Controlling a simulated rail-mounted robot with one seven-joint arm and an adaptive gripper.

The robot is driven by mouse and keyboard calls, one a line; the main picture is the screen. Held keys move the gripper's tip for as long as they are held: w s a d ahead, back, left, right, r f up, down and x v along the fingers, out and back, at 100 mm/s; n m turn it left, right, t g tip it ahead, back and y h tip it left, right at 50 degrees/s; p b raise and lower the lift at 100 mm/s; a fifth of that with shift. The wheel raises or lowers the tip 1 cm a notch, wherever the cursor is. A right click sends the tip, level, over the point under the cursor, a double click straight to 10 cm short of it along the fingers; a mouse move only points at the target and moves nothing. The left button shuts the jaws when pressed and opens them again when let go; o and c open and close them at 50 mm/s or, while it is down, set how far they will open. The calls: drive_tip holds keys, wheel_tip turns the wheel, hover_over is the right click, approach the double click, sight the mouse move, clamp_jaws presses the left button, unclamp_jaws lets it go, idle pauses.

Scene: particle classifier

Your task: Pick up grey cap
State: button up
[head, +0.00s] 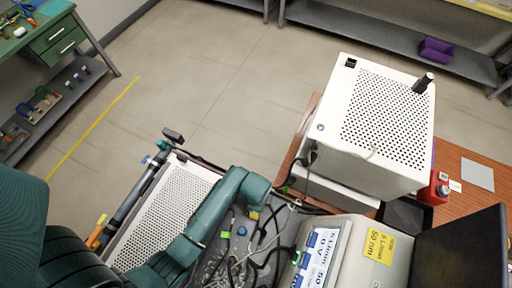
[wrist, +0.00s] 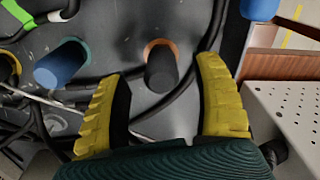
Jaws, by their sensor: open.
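A dark grey cap (wrist: 161,70), short and round, stands on the grey panel in the wrist view, with an orange ring around its base. My gripper (wrist: 162,76) is open, its two yellow ridged fingers apart on the left and right of the cap. The cap shows in the gap between the fingertips, and nothing is held. I cannot tell how far the fingertips are above the panel. In the head view my teal arm reaches over the cluttered panel; the grey cap cannot be made out there.
A blue cap (wrist: 62,66) with a teal ring stands left of the gripper. Another blue cap (wrist: 259,8) is at the upper right. Black cables (wrist: 203,82) run close around the grey cap. A white perforated box (wrist: 290,112) lies close on the right.

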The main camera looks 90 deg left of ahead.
drive_tip(key=shift+f, duration=0.65)
drive_tip(key=c, duration=1.2)
drive_tip(key=shift+o, duration=0.2)
wheel_tip(320, 180, up, 10)
drive_tip(key=shift+r+p, duration=0.1)
drive_tip(key=shift+p, duration=0.75)
clamp_jaws()
